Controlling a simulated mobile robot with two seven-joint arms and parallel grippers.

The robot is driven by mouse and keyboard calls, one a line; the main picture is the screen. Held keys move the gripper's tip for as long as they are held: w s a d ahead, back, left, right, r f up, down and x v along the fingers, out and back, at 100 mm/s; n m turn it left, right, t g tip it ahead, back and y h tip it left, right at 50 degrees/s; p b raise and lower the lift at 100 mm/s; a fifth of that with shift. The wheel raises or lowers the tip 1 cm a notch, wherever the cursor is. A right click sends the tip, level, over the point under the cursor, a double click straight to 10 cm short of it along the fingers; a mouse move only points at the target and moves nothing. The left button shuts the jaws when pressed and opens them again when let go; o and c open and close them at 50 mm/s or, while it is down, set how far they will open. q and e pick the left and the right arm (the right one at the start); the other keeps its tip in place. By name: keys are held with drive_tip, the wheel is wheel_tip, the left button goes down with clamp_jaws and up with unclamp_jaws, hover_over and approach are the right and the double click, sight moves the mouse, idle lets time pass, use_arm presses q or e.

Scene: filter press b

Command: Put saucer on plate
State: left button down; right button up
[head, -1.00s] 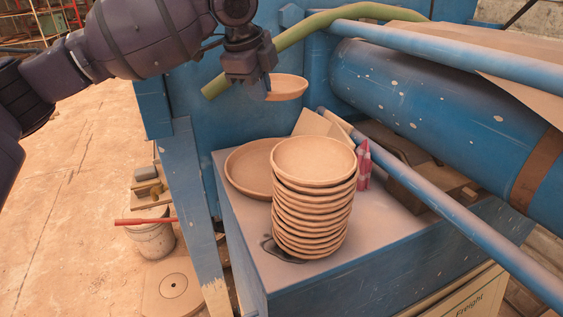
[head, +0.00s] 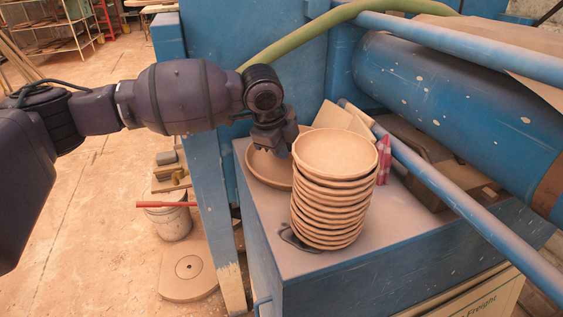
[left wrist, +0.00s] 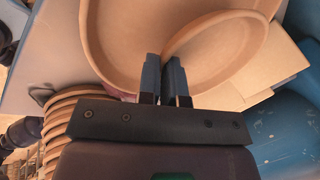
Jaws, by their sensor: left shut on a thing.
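The plate (head: 266,178), a wide tan dish, lies on the blue-sided ledge behind the stack of bowls, partly hidden by my gripper and the stack. It also shows in the left wrist view (left wrist: 110,50). My left gripper (head: 275,150) is low over the plate, pointing down. In the left wrist view its fingers (left wrist: 164,76) are shut on the rim of the tan saucer (left wrist: 222,50). The saucer appears tilted and overlaps the plate in that view. I cannot tell whether they touch. The saucer is hidden in the head view. My right gripper is not in view.
A tall stack of tan bowls (head: 332,190) stands close beside the gripper on the ledge (head: 320,268). Cardboard pieces (head: 340,118) and a pink-red object (head: 384,160) lie behind it. A blue pipe (head: 440,190) slopes along the right. A green hose (head: 300,42) passes above.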

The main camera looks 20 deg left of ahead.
sight(284, 171)
use_arm(q)
wheel_tip(284, 171, down, 4)
drive_tip(key=shift+f, duration=0.1)
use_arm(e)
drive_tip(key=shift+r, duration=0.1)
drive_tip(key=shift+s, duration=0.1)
use_arm(q)
drive_tip(key=c, duration=1.6)
unclamp_jaws()
drive_tip(key=shift+f, duration=0.1)
drive_tip(key=shift+o, duration=0.2)
drive_tip(key=b+v, duration=0.1)
drive_tip(key=v, duration=1.1)
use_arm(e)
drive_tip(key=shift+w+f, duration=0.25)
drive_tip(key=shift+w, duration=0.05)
use_arm(q)
drive_tip(key=shift+a, duration=0.1)
drive_tip(key=shift+s, duration=0.15)
